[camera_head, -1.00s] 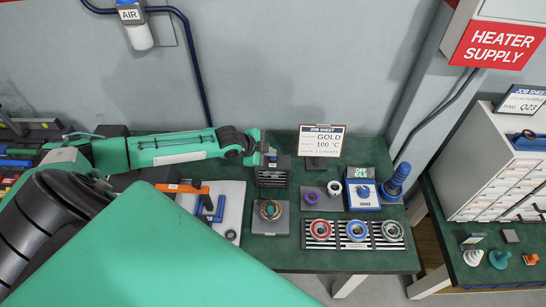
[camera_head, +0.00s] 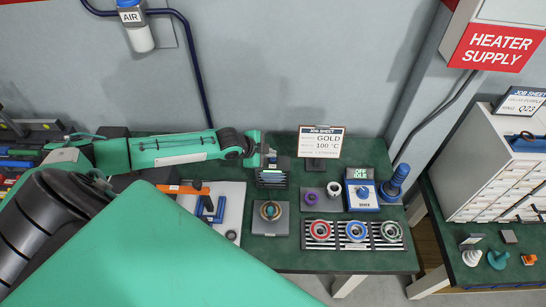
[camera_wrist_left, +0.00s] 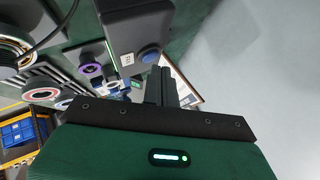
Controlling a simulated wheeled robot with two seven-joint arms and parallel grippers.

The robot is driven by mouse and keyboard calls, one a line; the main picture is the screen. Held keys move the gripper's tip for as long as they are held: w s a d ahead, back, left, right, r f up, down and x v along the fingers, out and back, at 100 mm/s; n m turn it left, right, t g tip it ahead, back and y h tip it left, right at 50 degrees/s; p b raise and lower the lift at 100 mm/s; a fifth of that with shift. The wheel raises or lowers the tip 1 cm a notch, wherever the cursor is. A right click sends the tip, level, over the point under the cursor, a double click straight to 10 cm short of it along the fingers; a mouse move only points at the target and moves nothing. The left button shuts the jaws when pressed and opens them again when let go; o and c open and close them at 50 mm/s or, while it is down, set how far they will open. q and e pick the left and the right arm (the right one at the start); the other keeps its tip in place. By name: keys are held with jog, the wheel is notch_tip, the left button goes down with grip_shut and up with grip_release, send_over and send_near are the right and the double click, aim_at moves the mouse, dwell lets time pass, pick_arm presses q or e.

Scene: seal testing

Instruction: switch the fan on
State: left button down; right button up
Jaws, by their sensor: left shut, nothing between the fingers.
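The fan is a dark box with a slatted front (camera_head: 271,180), standing on the green bench in the head view. In the left wrist view the fan's dark grey housing (camera_wrist_left: 138,27) fills the upper middle, with a round blue button (camera_wrist_left: 150,55) and a small white label beside it. My right gripper is out of view.
A job sheet stand (camera_head: 321,143) is close to the right of my gripper. A blue-and-white unit reading OFF IDLE (camera_head: 361,188), a blue knobbed post (camera_head: 395,182) and a slatted rack with several rings (camera_head: 383,246) stand farther right. A grey plate (camera_head: 270,228) lies in front.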

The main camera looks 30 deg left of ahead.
pick_arm(q)
notch_tip(320, 180, up, 6)
jog(key=p, duration=0.5)
dwell(0.5)
